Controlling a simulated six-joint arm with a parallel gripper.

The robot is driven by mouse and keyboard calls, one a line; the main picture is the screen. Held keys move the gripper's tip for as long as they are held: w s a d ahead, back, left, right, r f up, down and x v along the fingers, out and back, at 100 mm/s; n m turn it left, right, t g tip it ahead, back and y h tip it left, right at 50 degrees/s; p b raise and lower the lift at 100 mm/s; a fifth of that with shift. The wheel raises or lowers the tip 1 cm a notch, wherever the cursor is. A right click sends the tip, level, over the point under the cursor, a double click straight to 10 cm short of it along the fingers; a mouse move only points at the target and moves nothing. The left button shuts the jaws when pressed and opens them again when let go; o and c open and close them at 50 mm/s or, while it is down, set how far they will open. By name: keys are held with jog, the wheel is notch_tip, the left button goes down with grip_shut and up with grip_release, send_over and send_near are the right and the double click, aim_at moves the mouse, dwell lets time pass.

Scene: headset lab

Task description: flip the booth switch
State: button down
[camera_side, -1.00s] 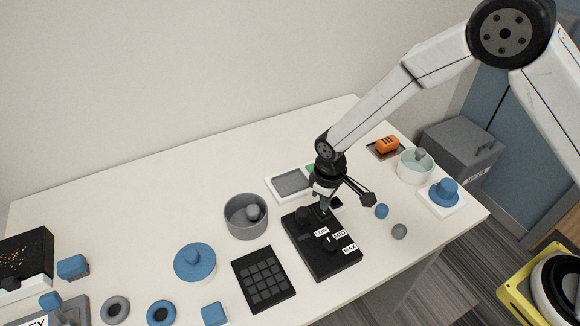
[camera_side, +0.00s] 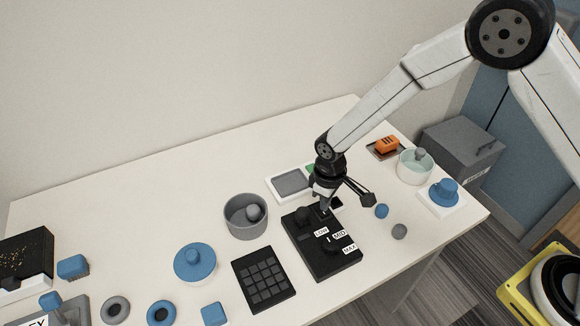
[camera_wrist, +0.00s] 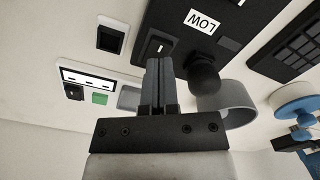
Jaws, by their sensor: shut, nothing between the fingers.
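A black control panel (camera_side: 318,262) lies on the table with LOW, MID and MAX labels and dark knobs. In the wrist view, a small black rocker switch with a white mark (camera_wrist: 158,44) sits on the panel (camera_wrist: 205,50), near the LOW label. My gripper (camera_side: 325,209) is over the far end of the panel, pointing down. In the wrist view my gripper (camera_wrist: 158,62) is shut and empty, its fingertips right at the rocker's near edge. I cannot tell whether they touch it. A separate black switch (camera_wrist: 110,38) is beside the panel.
A round black knob (camera_wrist: 204,76) stands close to the fingers. A grey bowl (camera_side: 246,217), a black keypad (camera_side: 264,280) and a white-framed tray (camera_side: 290,183) lie around the panel.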

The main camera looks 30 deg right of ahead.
aim_at(326, 213)
jog(key=shift+f, duration=1.2)
dwell(1.1)
jog(key=shift+r, duration=3.55)
jog(key=shift+d+r, duration=0.1)
jog(key=shift+d, duration=0.1)
jog(key=s+d+r+m+t, duration=0.1)
jog(key=s+d+r+m, duration=0.2)
jog(key=s+d+r, duration=0.2)
jog(key=s+d+r+m+t, duration=0.1)
jog(key=s+d+r+m, duration=0.2)
jog(key=s+d, duration=0.6)
jog(key=d+r, duration=0.1)
jog(key=d, duration=0.1)
jog(key=shift+s+d+r+t, duration=0.15)
jog(key=shift+d+r+t, duration=0.15)
jog(key=shift+r, duration=0.1)
